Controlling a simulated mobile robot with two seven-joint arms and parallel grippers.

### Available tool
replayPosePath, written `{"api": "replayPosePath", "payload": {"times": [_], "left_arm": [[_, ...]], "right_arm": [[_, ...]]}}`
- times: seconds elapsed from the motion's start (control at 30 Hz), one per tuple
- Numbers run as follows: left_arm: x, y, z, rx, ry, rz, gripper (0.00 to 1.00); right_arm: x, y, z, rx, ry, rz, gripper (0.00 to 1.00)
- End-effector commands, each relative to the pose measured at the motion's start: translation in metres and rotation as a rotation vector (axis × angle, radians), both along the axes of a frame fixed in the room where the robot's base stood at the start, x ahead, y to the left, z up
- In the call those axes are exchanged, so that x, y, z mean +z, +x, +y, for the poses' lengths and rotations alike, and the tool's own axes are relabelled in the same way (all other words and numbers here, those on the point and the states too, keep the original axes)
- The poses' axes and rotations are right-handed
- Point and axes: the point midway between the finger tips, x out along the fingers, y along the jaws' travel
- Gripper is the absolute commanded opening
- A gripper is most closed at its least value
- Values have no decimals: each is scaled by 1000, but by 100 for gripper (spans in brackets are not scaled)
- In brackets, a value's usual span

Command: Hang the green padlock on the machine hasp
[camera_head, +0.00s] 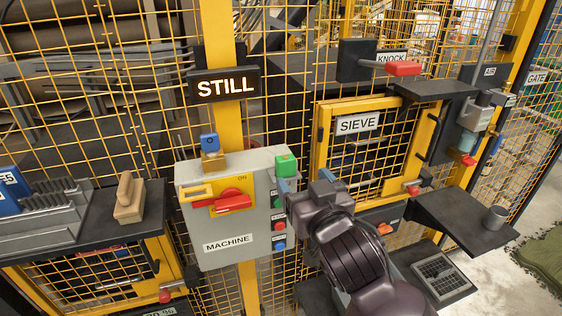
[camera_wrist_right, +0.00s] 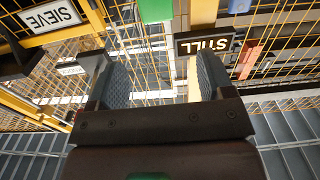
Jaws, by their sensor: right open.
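The green padlock (camera_head: 286,164) is at the top right corner of the grey MACHINE box (camera_head: 228,262). Its shackle cannot be made out. In the right wrist view a green block (camera_wrist_right: 155,10), seemingly the padlock, shows at the top edge, beyond the fingertips. My left gripper is not in view.
A blue padlock-like piece (camera_head: 209,143) stands above the box's left part. Coloured buttons (camera_head: 279,225) line the box's right side. A wooden-handled block (camera_head: 129,198) sits on the left shelf. A dark shelf with a cup (camera_head: 495,217) juts out right. Yellow mesh fence stands behind.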

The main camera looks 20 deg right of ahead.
Motion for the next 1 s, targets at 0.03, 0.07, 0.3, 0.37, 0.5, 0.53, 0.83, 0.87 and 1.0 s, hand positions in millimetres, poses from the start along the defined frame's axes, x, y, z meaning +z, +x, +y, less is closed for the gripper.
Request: {"api": "replayPosePath", "payload": {"times": [0.03, 0.07, 0.3, 0.37, 0.5, 0.53, 0.83, 0.87, 1.0], "left_arm": [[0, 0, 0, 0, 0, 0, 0], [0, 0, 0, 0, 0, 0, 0], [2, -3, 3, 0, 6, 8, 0], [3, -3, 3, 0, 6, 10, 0], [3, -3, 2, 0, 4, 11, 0], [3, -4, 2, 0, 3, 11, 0], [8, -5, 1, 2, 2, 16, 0], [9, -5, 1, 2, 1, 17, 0], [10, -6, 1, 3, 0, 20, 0]], "right_arm": [[-2, 2, -1, -4, 15, 10, 74], [-2, 3, -1, -5, 20, 12, 74], [-2, 36, 0, -4, 24, 12, 74], [-3, 43, 1, -4, 24, 12, 74], [-3, 54, 1, -4, 25, 12, 74], [-3, 56, 1, -4, 25, 12, 74], [-8, 85, 0, -4, 23, 13, 74], [-9, 89, 0, -4, 22, 13, 74], [-9, 104, 0, -4, 24, 12, 74]]}}
